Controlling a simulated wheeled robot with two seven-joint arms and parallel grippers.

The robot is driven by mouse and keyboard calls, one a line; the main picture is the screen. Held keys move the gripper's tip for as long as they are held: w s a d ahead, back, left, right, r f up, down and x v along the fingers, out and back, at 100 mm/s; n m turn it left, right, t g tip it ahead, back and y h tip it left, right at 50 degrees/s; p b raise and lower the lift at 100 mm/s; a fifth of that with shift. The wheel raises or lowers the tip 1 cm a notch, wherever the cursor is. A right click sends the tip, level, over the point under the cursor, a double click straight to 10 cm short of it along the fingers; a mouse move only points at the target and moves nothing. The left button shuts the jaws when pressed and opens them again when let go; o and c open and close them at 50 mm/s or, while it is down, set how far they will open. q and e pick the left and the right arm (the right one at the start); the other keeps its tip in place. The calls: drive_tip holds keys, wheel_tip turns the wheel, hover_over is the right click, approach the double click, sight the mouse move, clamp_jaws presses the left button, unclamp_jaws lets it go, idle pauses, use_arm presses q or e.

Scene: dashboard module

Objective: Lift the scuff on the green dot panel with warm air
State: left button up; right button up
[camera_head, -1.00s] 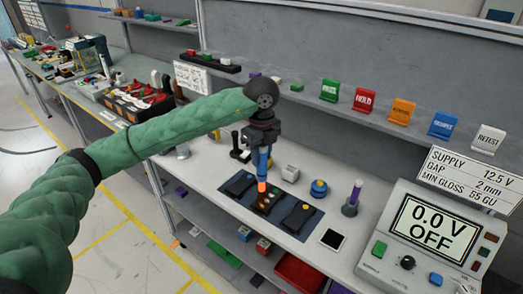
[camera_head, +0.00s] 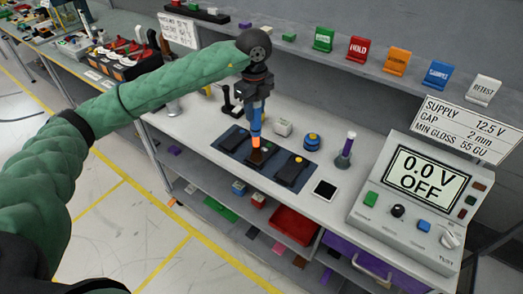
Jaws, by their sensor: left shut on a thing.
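My left gripper (camera_head: 256,86) is shut on a blue warm-air tool (camera_head: 257,115), which hangs upright with its glowing orange tip (camera_head: 255,141) just above the middle dark panel (camera_head: 261,156). Whether the tip touches the panel is too small to tell. A left dark panel (camera_head: 233,139) and a right dark panel (camera_head: 289,174) lie on either side on a blue mat (camera_head: 215,146). The right panel bears a yellow dot. The middle panel's dot and any scuff are not clear behind the tool. The supply unit (camera_head: 415,200) reads 0.0 V OFF. My right gripper is out of view.
A sign (camera_head: 467,127) lists 12.5 V, 2 mm and 55 GU. Coloured labelled stands line the back shelf.

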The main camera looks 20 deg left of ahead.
use_arm(q)
drive_tip(key=shift+w+d, duration=0.15)
drive_tip(key=shift+w, duration=0.4)
drive_tip(key=shift+w+d+b, duration=0.25)
drive_tip(key=shift+w+b, duration=0.2)
drive_tip(key=shift+w, duration=0.25)
drive_tip(key=shift+w+d, duration=0.15)
drive_tip(key=shift+w, duration=0.15)
drive_tip(key=shift+w+d+b, duration=0.1)
drive_tip(key=shift+w+b, duration=0.2)
drive_tip(key=shift+w, duration=0.05)
drive_tip(key=shift+w+d, duration=0.2)
drive_tip(key=shift+w, duration=0.4)
drive_tip(key=shift+r, duration=0.1)
wheel_tip(320, 180, up, 9)
drive_tip(key=p, duration=0.2)
